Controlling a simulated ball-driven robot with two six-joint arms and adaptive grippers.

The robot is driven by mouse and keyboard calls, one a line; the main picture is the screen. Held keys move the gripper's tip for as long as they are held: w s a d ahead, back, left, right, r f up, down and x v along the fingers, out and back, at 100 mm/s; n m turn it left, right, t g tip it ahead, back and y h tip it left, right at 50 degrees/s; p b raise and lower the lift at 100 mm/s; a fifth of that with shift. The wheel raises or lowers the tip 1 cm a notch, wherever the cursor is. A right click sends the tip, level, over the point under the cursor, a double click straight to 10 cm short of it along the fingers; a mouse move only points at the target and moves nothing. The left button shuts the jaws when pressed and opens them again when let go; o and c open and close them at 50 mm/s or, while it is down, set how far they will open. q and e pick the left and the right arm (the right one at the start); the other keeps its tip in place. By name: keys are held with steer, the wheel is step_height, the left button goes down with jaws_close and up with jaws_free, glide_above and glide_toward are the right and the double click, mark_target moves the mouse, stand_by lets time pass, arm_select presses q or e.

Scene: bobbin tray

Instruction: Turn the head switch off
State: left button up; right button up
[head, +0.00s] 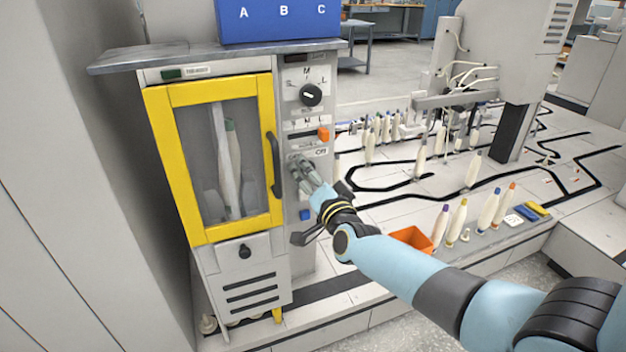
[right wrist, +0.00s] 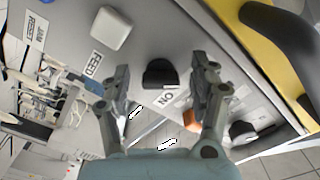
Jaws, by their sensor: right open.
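The head switch (right wrist: 160,73) is a small black switch on the grey panel in the right wrist view. An upside-down ON label (right wrist: 165,98) is beside it. I cannot tell which way the switch is set. My right gripper (right wrist: 162,70) is open, with one finger on each side of the switch; I cannot tell whether either touches it. In the head view, my right gripper (head: 301,166) is at the panel below the orange slider (head: 323,134) and hides the switch. My left gripper is not in view.
Above on the panel is a black rotary knob (head: 311,95); below is a blue button (head: 306,214). A yellow-framed door (head: 184,95) with a black handle (head: 273,165) stands close on the left. Several bobbins and an orange bin (head: 412,237) are on the right.

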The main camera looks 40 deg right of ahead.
steer(key=v, duration=1.2)
steer(key=shift+f, duration=0.1)
steer(key=s+a+f+n+g+y+b, duration=0.1)
steer(key=s+f+n+g, duration=0.1)
steer(key=s+f, duration=0.5)
steer(key=s+f+n+g+y, duration=0.1)
steer(key=s+f+n+g, duration=0.15)
steer(key=f, duration=0.75)
steer(key=s+a+f+n+g+y+b, duration=0.1)
steer(key=s+f+n+g, duration=0.1)
steer(key=s+f, duration=0.55)
steer(key=s+f+n+g, duration=0.3)
steer(key=s+f+g, duration=0.2)
steer(key=s, duration=0.8)
steer(key=s+f+n+g, duration=0.3)
steer(key=s+f+g, duration=0.2)
steer(key=s+f, duration=0.6)
steer(key=s, duration=0.3)
steer(key=shift+s+y, duration=0.25)
steer(key=shift+y, duration=0.05)
steer(key=shift+f+n, duration=0.1)
steer(key=shift+n, duration=0.15)
